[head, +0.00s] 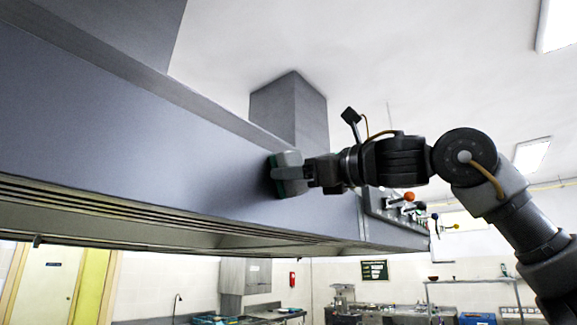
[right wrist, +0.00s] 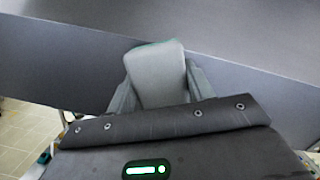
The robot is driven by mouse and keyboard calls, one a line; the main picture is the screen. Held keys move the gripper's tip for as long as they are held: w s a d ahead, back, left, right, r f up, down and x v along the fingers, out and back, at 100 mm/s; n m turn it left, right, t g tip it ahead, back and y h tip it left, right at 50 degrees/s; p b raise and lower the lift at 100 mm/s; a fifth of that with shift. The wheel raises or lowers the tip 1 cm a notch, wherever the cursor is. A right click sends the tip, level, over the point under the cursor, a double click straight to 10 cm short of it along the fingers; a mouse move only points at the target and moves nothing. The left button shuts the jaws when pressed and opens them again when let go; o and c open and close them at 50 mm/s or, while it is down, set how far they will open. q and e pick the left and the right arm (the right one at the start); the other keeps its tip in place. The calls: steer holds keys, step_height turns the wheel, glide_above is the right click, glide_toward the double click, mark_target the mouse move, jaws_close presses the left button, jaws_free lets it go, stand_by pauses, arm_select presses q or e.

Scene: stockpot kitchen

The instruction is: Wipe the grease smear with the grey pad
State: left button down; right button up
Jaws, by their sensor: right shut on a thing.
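The grey pad (head: 289,159) has a green edge on the side that faces the hood. My right gripper (head: 291,173) is shut on it and holds it at the sloping grey front of the range hood (head: 190,150), near the hood's right part. The pad looks to be touching or very close to the metal. In the right wrist view the pad (right wrist: 158,75) sits between the two fingers, its far edge by the hood face (right wrist: 60,60). I cannot make out the grease smear in either view; the pad may cover part of the face. My left gripper is not in view.
A control panel (head: 385,206) with several levers and coloured knobs is at the hood's right end, below my right forearm. A duct (head: 290,110) rises behind the hood. The hood's lower edge overhangs the room. Counters, sinks and shelves stand far below. The face left of the pad is clear.

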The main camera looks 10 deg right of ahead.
steer(key=shift+w+d+f, duration=0.1)
steer(key=shift+w+d, duration=0.05)
steer(key=shift+s+a+r+b+v, duration=0.1)
steer(key=shift+r+b+v, duration=0.1)
steer(key=shift+v, duration=0.75)
steer(key=shift+s+a+r+b+v, duration=0.1)
steer(key=shift+b+v, duration=0.05)
steer(key=shift+v, duration=0.85)
steer(key=shift+s+r+b+v, duration=0.1)
steer(key=shift+b+v, duration=0.1)
steer(key=shift+v, duration=0.75)
steer(key=v, duration=0.3)
steer(key=shift+s+r, duration=0.1)
steer(key=shift+r, duration=0.15)
steer(key=shift+a, duration=0.2)
